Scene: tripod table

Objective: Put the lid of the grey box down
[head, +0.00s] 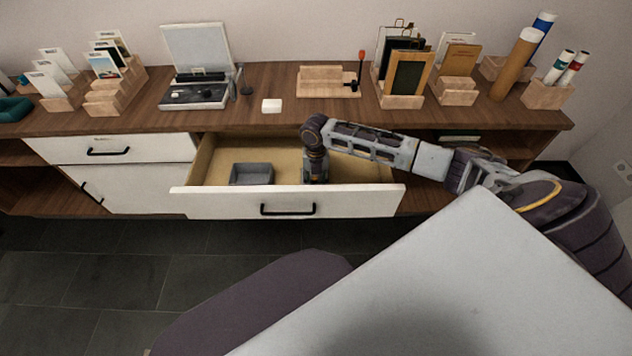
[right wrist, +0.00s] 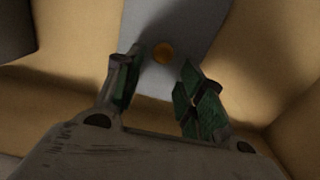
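The grey box (head: 251,174) sits open-topped in the left part of the pulled-out drawer (head: 225,203). My right gripper (head: 316,180) points down into the drawer, to the right of the box. In the right wrist view its fingers (right wrist: 160,75) are apart, with a flat grey lid (right wrist: 185,25) beneath them. The lid's round brass knob (right wrist: 163,53) shows between the fingertips, with gaps on both sides. The lid appears to be at or near the drawer floor; its exact height I cannot tell. My left gripper is out of view.
The drawer front with its black handle (head: 288,210) stands out from the cabinet. Bare drawer floor lies around the lid.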

